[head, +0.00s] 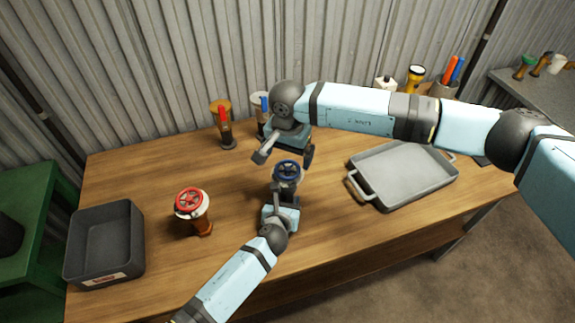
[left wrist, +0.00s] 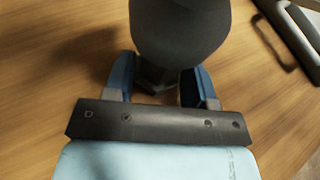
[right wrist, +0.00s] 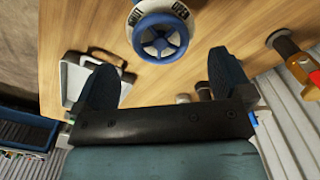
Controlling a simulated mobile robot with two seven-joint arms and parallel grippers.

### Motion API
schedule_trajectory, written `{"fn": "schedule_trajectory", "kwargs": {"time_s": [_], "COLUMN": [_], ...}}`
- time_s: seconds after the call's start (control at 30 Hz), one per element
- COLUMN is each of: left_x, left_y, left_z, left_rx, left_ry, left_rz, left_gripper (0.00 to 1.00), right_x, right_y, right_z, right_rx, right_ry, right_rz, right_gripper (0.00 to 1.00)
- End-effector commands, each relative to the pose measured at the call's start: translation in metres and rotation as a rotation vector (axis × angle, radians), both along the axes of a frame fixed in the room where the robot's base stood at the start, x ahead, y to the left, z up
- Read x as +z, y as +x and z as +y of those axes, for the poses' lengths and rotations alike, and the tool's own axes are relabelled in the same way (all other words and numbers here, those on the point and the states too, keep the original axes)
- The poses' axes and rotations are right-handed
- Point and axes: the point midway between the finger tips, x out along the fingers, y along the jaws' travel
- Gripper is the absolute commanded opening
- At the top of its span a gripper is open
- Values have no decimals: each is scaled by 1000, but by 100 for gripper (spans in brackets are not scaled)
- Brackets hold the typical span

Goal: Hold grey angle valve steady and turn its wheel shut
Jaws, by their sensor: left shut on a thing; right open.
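The grey angle valve (head: 290,183) stands upright near the middle of the table, with a blue handwheel (head: 287,169) on top. My left gripper (head: 282,203) is shut on the valve's lower body; the grey body shows between its fingers in the left wrist view (left wrist: 180,30). My right gripper (head: 284,155) is open and empty, just behind and above the wheel, apart from it. In the right wrist view the blue wheel (right wrist: 160,36) lies beyond the fingertips, with a label reading SHUT and OPEN beside it. The valve's base is partly hidden by my left gripper.
A valve with a red wheel (head: 190,203) stands to the left, by a dark grey bin (head: 107,243). A grey tray (head: 405,175) lies to the right. A brass valve with a red lever (head: 225,125) and other items stand along the back. The front table edge is clear.

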Motion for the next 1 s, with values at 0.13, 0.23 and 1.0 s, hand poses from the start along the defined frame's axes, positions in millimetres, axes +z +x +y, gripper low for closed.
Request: {"fn": "schedule_trajectory", "kwargs": {"time_s": [0.13, 0.23, 1.0], "left_x": [-1, -1, -1], "left_y": [0, 0, 0], "left_z": [1, 1, 1], "left_rx": [1, 1, 2], "left_ry": [2, 2, 1], "left_rz": [2, 2, 2], "left_gripper": [9, 9, 9], "right_x": [-26, -37, -47], "right_y": [-1, 0, 0], "right_z": [0, 0, 0], "right_rx": [-1, -1, -9], "right_ry": [0, -1, 0], "right_rz": [2, 0, 0], "right_gripper": [97, 97, 48]}}
